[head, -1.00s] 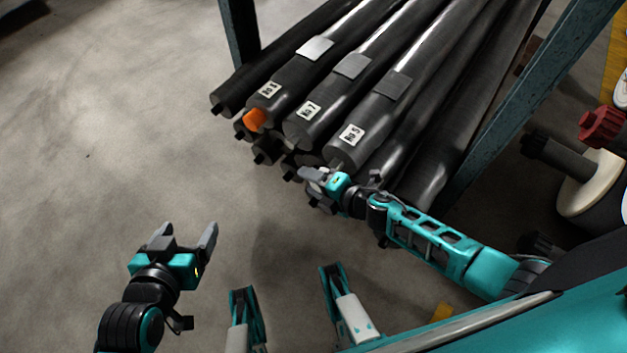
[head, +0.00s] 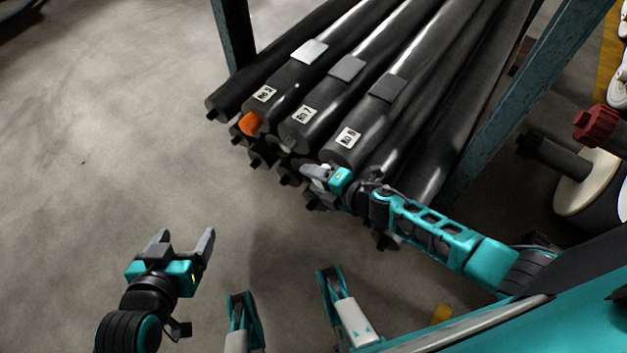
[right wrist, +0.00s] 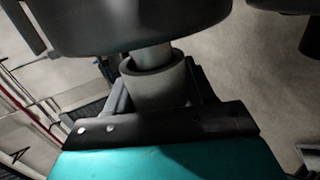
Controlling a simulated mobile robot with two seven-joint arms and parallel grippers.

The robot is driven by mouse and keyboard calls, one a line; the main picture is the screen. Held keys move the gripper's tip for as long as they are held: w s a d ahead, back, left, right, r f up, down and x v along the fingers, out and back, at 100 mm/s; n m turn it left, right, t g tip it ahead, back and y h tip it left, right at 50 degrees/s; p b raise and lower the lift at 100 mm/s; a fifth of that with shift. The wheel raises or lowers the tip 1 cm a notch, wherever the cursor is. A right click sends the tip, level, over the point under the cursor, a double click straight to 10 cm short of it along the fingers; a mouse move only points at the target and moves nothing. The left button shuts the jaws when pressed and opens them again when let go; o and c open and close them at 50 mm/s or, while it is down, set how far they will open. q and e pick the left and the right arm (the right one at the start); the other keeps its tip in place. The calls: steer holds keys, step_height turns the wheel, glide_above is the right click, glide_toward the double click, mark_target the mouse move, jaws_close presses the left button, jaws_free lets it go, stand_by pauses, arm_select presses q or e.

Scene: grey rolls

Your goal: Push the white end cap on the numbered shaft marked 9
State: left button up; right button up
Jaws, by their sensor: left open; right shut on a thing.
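My right gripper (head: 316,173) is at the near end of the stacked rolls, just below the right-hand labelled roll (head: 345,152). In the right wrist view it is shut on a pale cap (right wrist: 157,86), which looks grey in shadow. A light shaft (right wrist: 150,54) runs from a dark roll end (right wrist: 140,25) into the cap's open rim; how deep is hidden. I cannot make out a 9. My left gripper (head: 187,240) is open and empty over the floor.
An orange piece (head: 250,123) is at the end of a roll on the left. Teal rack posts (head: 235,35) flank the stack. At right stand a red-ended part (head: 597,125) and a cream disc (head: 588,182). The floor (head: 110,130) at left is clear.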

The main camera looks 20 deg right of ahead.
steer(key=shift+w+d, duration=0.65)
steer(key=shift+d, duration=0.2)
steer(key=o, duration=1.1)
steer(key=shift+s+d+r, duration=0.1)
steer(key=shift+s+d, duration=0.05)
steer(key=shift+p+v, duration=1.8)
steer(key=shift+v, duration=4.4)
